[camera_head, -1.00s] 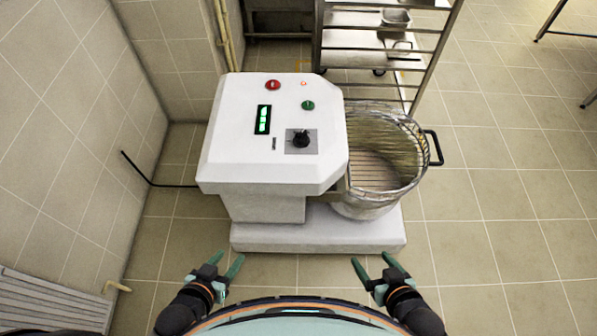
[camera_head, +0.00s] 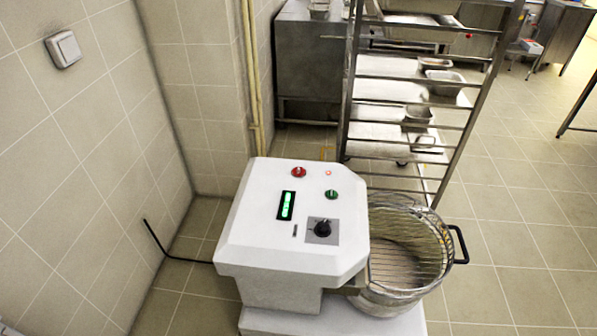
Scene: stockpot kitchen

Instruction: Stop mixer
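The white mixer (camera_head: 265,240) stands on the floor in the lower middle of the head view. Its top panel has a red button (camera_head: 298,172), a green button (camera_head: 332,194), a lit green display (camera_head: 286,205) and a black knob (camera_head: 322,228). A small red light (camera_head: 328,173) shows beside the red button. The metal bowl (camera_head: 400,295) sits at the mixer's right under a wire guard (camera_head: 437,240). Neither of my grippers is in view.
A tall metal rack (camera_head: 447,155) with several trays stands behind the mixer. A tiled wall (camera_head: 70,150) with a white switch (camera_head: 63,49) is at left. Open floor (camera_head: 520,240) lies to the right.

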